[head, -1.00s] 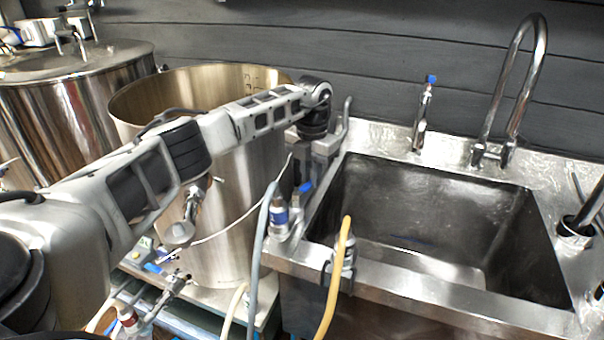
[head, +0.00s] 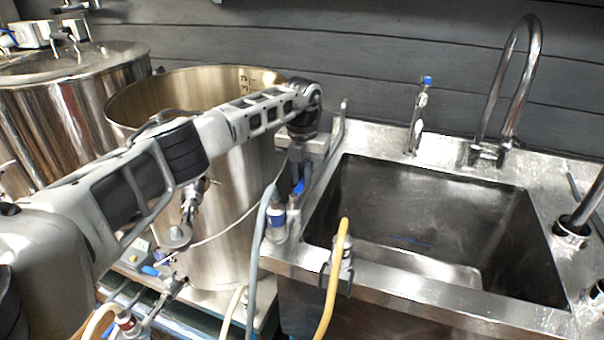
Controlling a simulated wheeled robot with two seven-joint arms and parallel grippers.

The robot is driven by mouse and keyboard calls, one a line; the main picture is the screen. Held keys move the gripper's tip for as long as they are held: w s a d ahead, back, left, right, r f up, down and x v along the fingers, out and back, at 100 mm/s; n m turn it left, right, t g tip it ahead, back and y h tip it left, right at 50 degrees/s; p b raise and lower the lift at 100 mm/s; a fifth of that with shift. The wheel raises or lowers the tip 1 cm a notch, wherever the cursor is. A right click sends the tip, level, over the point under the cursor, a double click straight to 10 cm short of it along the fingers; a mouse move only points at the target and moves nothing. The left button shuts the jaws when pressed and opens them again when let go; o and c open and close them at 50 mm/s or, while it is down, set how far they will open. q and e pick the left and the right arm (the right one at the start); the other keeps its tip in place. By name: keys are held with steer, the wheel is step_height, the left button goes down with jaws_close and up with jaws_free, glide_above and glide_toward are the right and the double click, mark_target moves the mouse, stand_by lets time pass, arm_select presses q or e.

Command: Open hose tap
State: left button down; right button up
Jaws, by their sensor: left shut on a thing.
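The hose tap stands at the left front corner of the sink, with its small blue lever (head: 298,187) now pointing nearly upright. A grey hose (head: 255,262) hangs from a fitting with a blue band (head: 278,217) beside it. My left arm reaches across the big steel pot, and my left gripper (head: 298,168) points down over the tap. It is shut on the blue lever; the fingertips are small and partly hidden by the wrist. My right gripper is not in view.
The steel sink (head: 420,215) is empty on the right, with a tall faucet (head: 520,80) and a blue-topped tap (head: 420,110) behind it. A yellow hose (head: 335,275) hangs over its front edge. The open pot (head: 235,225) stands close under my left arm.

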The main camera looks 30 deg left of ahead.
mark_target(302, 182)
arm_select(q)
steer(key=c, duration=1.4)
jaws_free()
steer(key=shift+a, duration=0.1)
steer(key=shift+r, duration=0.1)
step_height(302, 182, up, 16)
steer(key=shift+f+b, duration=0.1)
steer(key=shift+b, duration=0.45)
